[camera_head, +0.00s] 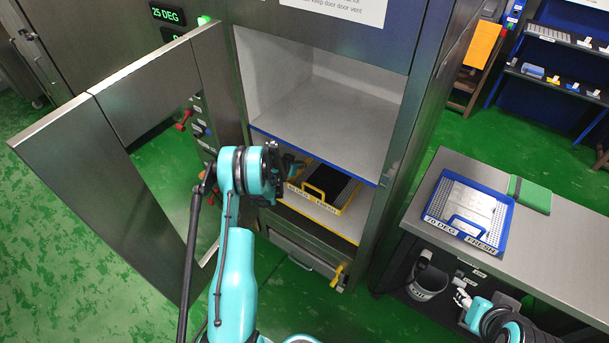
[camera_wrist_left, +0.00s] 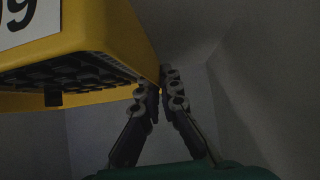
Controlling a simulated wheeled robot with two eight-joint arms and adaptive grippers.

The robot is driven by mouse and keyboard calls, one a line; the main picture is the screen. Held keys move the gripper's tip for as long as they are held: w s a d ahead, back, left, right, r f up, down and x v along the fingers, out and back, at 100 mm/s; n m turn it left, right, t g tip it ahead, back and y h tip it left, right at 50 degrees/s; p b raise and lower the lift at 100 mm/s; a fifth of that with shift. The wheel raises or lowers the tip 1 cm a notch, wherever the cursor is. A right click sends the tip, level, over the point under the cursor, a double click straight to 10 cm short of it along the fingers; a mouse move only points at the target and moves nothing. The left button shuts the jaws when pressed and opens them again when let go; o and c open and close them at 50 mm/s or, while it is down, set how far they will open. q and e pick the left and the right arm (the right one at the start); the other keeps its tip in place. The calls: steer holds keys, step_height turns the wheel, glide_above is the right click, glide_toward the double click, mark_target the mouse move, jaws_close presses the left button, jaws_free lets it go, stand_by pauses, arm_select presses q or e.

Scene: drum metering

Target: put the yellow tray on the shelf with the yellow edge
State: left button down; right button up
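The yellow tray (camera_head: 346,204), with a dark insert and a handle at its front, is inside the open cabinet, at the lower shelf with the yellow edge (camera_head: 318,214). I cannot tell whether the tray rests fully on the shelf. My left gripper (camera_head: 291,166) is at the tray's left side, partly hidden by my wrist. In the left wrist view the yellow tray (camera_wrist_left: 125,32) fills the upper left, and the fingertips of the left gripper (camera_wrist_left: 160,88) close on its edge. My right gripper (camera_head: 462,297) is small at the lower right; its fingers are unclear.
A blue-edged shelf (camera_head: 318,158) lies empty above. The open cabinet door (camera_head: 110,170) stands left of my left arm. A bucket (camera_head: 428,281) is under the bench.

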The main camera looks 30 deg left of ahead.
mark_target(300, 171)
arm_select(q)
step_height(300, 171, down, 4)
steer(key=shift+r+b, duration=0.1)
steer(key=shift+b, duration=0.65)
steer(key=c, duration=1.7)
jaws_free()
